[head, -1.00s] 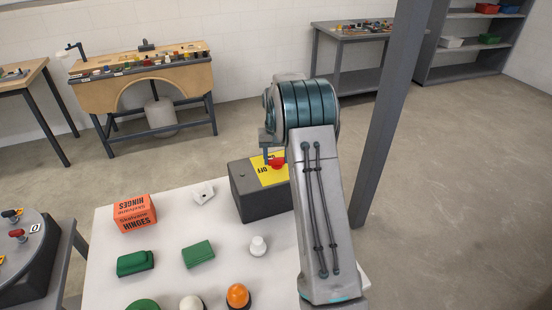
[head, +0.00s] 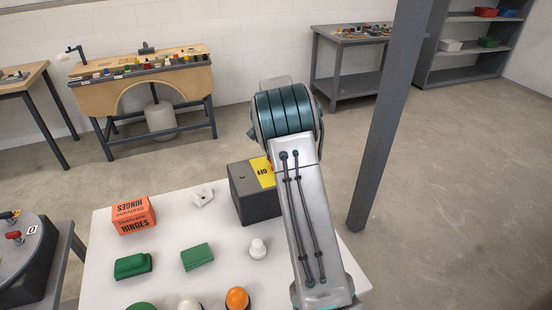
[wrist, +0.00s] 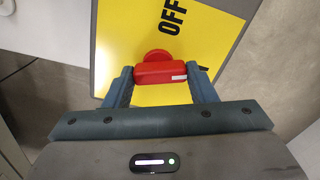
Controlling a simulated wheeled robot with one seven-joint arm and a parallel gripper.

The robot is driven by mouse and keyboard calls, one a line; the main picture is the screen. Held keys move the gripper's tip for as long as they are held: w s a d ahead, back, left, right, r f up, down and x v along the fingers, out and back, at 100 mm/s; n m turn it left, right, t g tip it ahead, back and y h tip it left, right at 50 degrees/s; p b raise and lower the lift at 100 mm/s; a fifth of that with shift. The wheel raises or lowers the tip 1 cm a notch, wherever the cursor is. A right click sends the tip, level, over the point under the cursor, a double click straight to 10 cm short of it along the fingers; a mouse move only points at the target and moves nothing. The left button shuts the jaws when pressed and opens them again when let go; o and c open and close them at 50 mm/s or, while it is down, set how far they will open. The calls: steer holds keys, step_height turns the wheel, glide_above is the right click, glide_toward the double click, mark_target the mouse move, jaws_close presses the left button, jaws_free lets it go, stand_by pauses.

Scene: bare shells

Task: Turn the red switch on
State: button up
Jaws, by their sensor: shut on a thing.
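The red switch (wrist: 160,72) shows in the wrist view as a red handle over a round red base, on a yellow plate (wrist: 125,45) marked OFF. My gripper (wrist: 161,80) is shut on the red handle, one finger at each end. In the head view the dark switch box (head: 255,208) with its yellow plate (head: 263,171) stands at the far edge of the white table. There my arm hides most of the switch and my fingers; only a bit of red shows beside the arm.
On the white table (head: 165,240) are an orange hinges box (head: 133,214), green blocks (head: 197,257), a white knob (head: 258,249) and an orange dome (head: 237,298). A grey post (head: 380,125) stands right of my arm.

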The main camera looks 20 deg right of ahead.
steer(key=m, duration=0.4)
steer(key=shift+m, duration=0.4)
stand_by(0.4)
steer(key=o, duration=1)
steer(key=shift+r+b, duration=0.5)
steer(key=shift+r, duration=6.45)
